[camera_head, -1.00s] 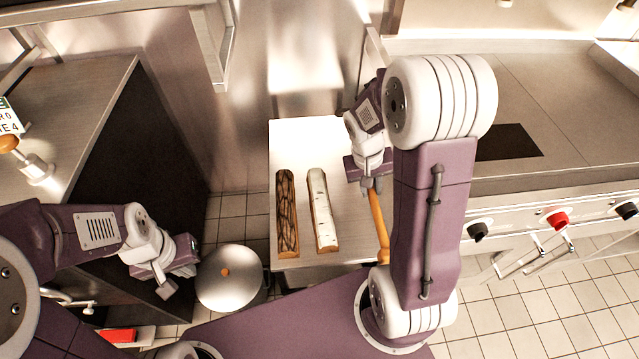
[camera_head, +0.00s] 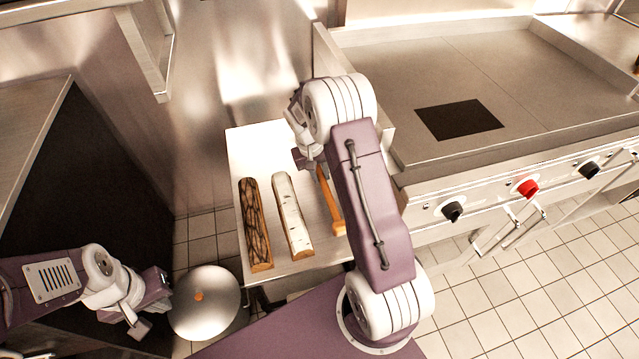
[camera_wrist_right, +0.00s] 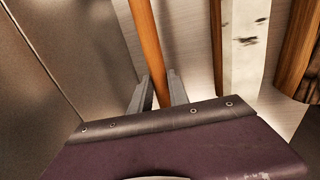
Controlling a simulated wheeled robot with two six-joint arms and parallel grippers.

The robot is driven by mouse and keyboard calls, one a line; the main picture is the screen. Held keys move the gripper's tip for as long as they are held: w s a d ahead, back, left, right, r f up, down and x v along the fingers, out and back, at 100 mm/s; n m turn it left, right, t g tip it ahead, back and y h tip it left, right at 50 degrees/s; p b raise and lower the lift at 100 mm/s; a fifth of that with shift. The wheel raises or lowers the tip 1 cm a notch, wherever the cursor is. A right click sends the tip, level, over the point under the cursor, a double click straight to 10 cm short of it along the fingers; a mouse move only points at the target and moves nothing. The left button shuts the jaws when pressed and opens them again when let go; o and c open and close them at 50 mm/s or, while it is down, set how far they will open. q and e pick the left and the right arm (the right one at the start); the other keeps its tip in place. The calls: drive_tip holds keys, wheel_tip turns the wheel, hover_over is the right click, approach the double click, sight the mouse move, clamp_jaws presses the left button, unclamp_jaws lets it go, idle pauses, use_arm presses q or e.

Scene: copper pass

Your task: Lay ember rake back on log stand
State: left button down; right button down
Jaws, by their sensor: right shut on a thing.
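The log stand (camera_head: 244,153) is a pale steel table with a dark-barked log (camera_head: 256,225) and a white birch log (camera_head: 292,216) lying on it side by side. My right gripper (camera_head: 318,168) is shut on the ember rake's orange wooden handle (camera_head: 329,200), over the stand's right part, right of the birch log. In the right wrist view the handle (camera_wrist_right: 149,50) runs between the two fingers, apart from the birch log (camera_wrist_right: 243,45). The rake's head is not clearly seen, and I cannot tell whether the rake touches the stand. My left gripper (camera_head: 141,326) is low at the left, its jaw gap unclear.
A steel griddle counter (camera_head: 400,80) with knobs on its front adjoins the stand's right side. A round metal lidded pot (camera_head: 205,305) stands at the stand's lower left, by my left gripper. A dark-sided steel counter (camera_head: 100,180) is at left. Tiled floor (camera_head: 560,290) is clear at right.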

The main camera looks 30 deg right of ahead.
drive_tip(key=shift+a+b+x, duration=0.2)
drive_tip(key=shift+b+x, duration=0.1)
drive_tip(key=shift+x, duration=0.7)
drive_tip(key=shift+a+b+x, duration=0.2)
drive_tip(key=shift+b+x, duration=0.1)
drive_tip(key=shift+x, duration=0.65)
drive_tip(key=shift+f, duration=0.1)
drive_tip(key=shift+f, duration=0.15)
drive_tip(key=c, duration=1.3)
unclamp_jaws()
drive_tip(key=shift+o, duration=0.2)
drive_tip(key=p+v, duration=0.3)
drive_tip(key=v, duration=0.8)
drive_tip(key=s+a+r+n+y, duration=0.1)
drive_tip(key=s+a, duration=0.4)
drive_tip(key=s, duration=0.4)
drive_tip(key=s+a+r+n+t+y, duration=0.1)
drive_tip(key=s+a, duration=0.4)
drive_tip(key=s, duration=0.4)
drive_tip(key=shift+y, duration=0.3)
